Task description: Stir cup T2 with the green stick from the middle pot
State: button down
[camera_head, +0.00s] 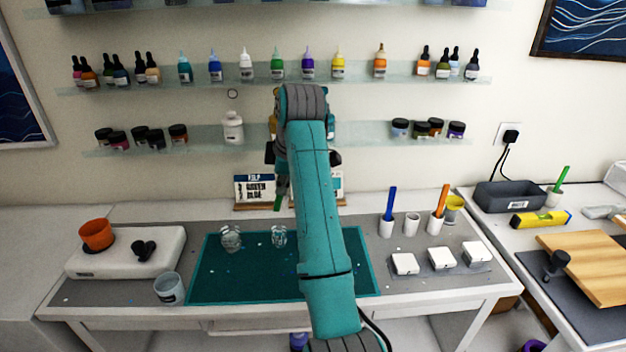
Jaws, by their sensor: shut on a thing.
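My gripper (281,176) is at the far end of my teal arm, which hides much of it. It is shut on the green stick (278,206), whose lower end points down above the teal mat (235,289). Two clear cups stand on the mat: one on the left (230,239) and one (278,237) below the stick, close to my arm. I cannot read which is T2, and my arm may hide another cup. The middle pot (412,225) is white and holds no stick. The pots beside it hold a blue stick (390,203) and an orange stick (441,200).
A cup (169,290) stands by the mat's left front corner. A white device with an orange cup (96,234) is at left. White boxes (441,259) lie at right. A sign (254,189) stands behind the mat. Another green stick (562,178) is on the right table.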

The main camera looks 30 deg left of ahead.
notch_tip(320, 180, down, 11)
jog(key=shift+r, duration=0.15)
dwell(1.2)
